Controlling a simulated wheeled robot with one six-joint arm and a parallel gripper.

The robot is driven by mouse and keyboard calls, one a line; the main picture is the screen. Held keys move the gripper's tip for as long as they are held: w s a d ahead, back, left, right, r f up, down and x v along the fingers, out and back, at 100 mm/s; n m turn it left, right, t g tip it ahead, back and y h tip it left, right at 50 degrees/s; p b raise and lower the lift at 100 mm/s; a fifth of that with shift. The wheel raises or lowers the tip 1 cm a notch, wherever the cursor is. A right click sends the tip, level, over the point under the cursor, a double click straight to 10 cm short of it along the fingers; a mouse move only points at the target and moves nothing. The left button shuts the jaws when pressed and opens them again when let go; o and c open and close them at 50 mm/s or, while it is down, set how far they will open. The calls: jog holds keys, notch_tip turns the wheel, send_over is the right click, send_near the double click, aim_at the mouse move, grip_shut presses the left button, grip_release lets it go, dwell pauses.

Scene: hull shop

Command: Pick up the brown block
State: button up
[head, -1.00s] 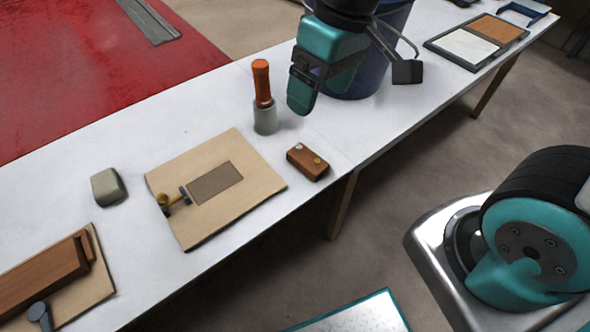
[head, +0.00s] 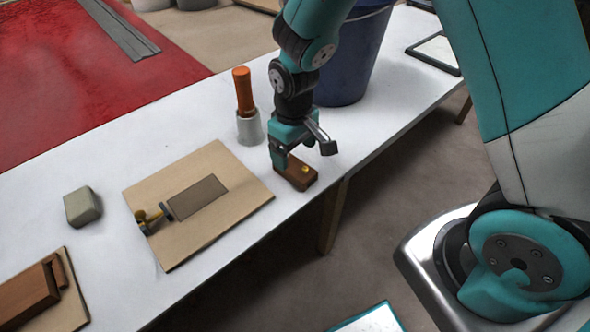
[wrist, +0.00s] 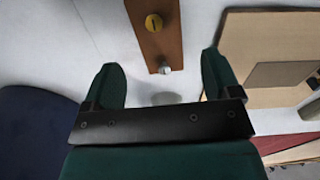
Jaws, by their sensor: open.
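The brown block (head: 299,176) lies on the white table near its front edge, right of the beige board. In the head view my gripper (head: 280,160) is just above and behind it and hides part of it. In the wrist view the brown block (wrist: 156,32) lies ahead of my open gripper (wrist: 163,80), roughly in line with the gap between the fingers. A yellow round piece and a silver knob show on its top. Nothing is between the fingers. Whether a finger touches the block cannot be told.
An orange-handled tool stands in a grey holder (head: 249,128) behind the beige board (head: 225,165). A dark blue bin (head: 352,60) stands behind my arm. A grey-green block (head: 82,207) and a brown wooden piece (head: 25,303) are at left.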

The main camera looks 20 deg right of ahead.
aim_at(295, 166)
jog(key=shift+s+f, duration=0.15)
jog(key=shift+f, duration=2.65)
jog(key=shift+c, duration=0.5)
jog(key=c, duration=1)
